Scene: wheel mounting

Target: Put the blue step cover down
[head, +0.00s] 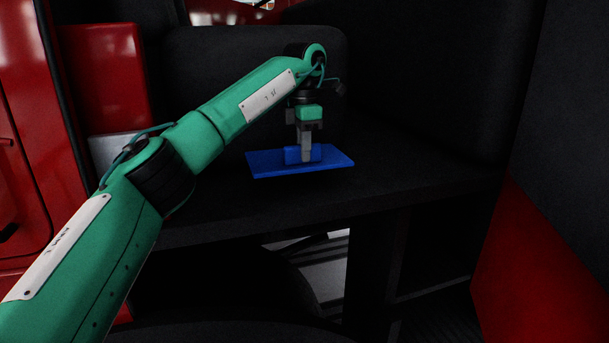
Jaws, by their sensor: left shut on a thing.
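The blue step cover (328,161) is a flat blue plate with a raised blue block in its middle. It is at or just above a dark flat ledge (420,178) in the head view; I cannot tell whether it touches the ledge. My left gripper (305,158) points down and is shut on the raised block of the cover. The fingers hide part of the block. My right gripper does not show.
A dark upright panel (215,85) stands behind the cover. Red panels are at the left (105,75) and lower right (540,270). Below the ledge is an opening with a pale grey surface (325,270). The ledge right of the cover is bare.

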